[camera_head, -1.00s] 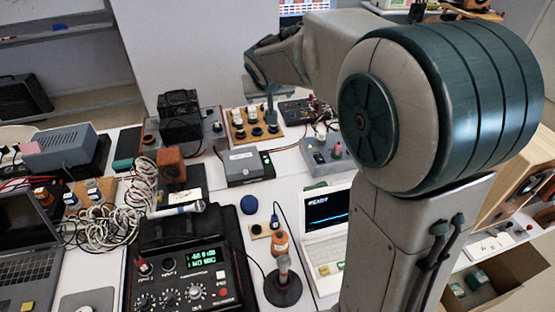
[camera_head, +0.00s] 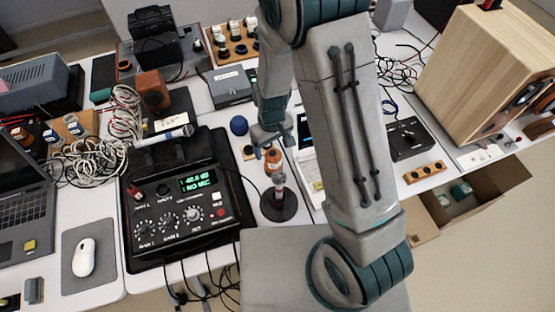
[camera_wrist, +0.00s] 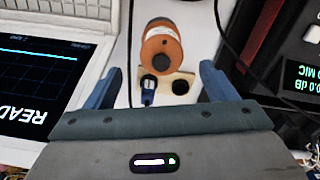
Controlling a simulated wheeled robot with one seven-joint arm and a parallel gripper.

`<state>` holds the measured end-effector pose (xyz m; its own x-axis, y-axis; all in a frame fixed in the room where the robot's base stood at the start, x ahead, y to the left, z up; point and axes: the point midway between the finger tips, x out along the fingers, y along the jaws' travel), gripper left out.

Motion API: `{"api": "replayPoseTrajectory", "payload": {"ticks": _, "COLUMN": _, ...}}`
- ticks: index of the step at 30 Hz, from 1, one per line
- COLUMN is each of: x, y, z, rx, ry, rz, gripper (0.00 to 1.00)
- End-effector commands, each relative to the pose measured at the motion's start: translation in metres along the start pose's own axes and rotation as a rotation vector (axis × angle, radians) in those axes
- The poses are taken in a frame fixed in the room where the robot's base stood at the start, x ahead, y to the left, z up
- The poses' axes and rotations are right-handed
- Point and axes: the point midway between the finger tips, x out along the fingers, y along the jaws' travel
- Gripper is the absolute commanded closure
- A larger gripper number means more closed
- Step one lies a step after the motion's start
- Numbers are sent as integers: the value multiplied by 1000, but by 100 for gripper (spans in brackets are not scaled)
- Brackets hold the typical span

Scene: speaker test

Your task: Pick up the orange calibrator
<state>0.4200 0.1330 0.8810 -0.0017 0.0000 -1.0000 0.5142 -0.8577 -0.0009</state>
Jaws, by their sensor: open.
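The orange calibrator (camera_head: 272,160) is a short orange cylinder on the table, between the black meter case and the white laptop. In the wrist view the calibrator (camera_wrist: 161,45) shows a dark round end and a pale label, centred just beyond my fingertips. My gripper (camera_head: 271,138) is just above and behind it in the head view. In the wrist view my gripper (camera_wrist: 159,82) is open and empty, with one blue finger to each side of the calibrator's line. Contact does not show.
A microphone on a round black stand (camera_head: 278,198) is close in front of the calibrator. A small wooden block with black knobs (camera_wrist: 178,86) lies beside it. The black meter (camera_head: 185,205) and the laptop (camera_wrist: 45,75) flank it closely. A cable runs nearby.

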Motion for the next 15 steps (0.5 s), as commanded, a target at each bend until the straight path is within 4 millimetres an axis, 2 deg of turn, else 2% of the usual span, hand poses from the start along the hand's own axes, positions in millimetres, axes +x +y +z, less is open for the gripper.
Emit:
{"api": "replayPoseTrajectory", "payload": {"ticks": 3, "x": 14, "y": 0, "z": 0, "rx": -1, "ry": -2, "rz": 0, "gripper": 22}}
{"api": "replayPoseTrajectory", "payload": {"ticks": 11, "x": 25, "y": -1, "z": 0, "rx": -2, "ry": 0, "rz": 0, "gripper": 22}}
{"api": "replayPoseTrajectory", "payload": {"ticks": 15, "x": 37, "y": -2, "z": 2, "rx": -3, "ry": -3, "rz": 0, "gripper": 22}}
